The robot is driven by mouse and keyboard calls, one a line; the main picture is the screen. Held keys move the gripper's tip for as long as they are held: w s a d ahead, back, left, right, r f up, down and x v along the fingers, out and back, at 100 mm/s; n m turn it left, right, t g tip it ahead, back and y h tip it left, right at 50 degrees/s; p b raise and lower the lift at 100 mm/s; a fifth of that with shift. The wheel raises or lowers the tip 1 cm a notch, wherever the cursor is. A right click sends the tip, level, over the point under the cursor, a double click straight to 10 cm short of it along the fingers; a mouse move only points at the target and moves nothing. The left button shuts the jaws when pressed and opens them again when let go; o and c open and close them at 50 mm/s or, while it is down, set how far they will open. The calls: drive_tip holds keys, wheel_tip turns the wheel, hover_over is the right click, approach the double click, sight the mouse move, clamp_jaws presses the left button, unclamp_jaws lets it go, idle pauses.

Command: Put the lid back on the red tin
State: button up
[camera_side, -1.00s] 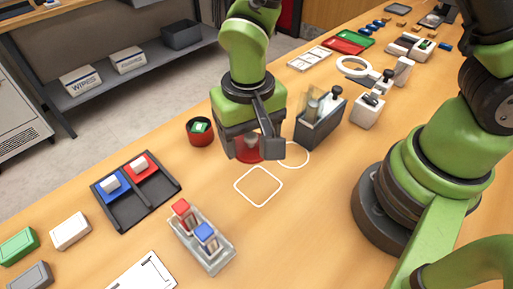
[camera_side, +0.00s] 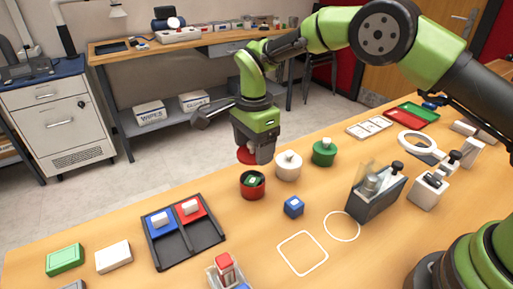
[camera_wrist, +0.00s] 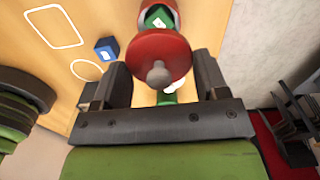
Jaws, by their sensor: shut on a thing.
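My gripper (camera_side: 254,158) is shut on the red lid (camera_side: 245,157). In the wrist view, the round red lid (camera_wrist: 150,48) with its grey knob sits between the two fingers (camera_wrist: 161,76). The red tin (camera_side: 252,190) stands open on the table, with a green-and-white item inside. In the side view, the lid is raised above and behind the tin, apart from it. The wrist view shows part of the tin (camera_wrist: 177,14) beyond the lid, which hides the rest.
A white tin (camera_side: 288,170) and a green tin (camera_side: 323,156), both lidded, stand right of the red tin. A blue block (camera_side: 293,207) lies in front. A dark tray (camera_side: 176,248) holds blue and red pieces. A grey caddy (camera_side: 375,200) stands right.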

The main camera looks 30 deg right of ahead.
sight(254, 179)
drive_tip(key=shift+f, duration=2.95)
drive_tip(key=shift+f, duration=0.15)
drive_tip(key=o, duration=1)
drive_tip(key=shift+o, duration=0.2)
drive_tip(key=shift+r, duration=3.5)
clamp_jaws()
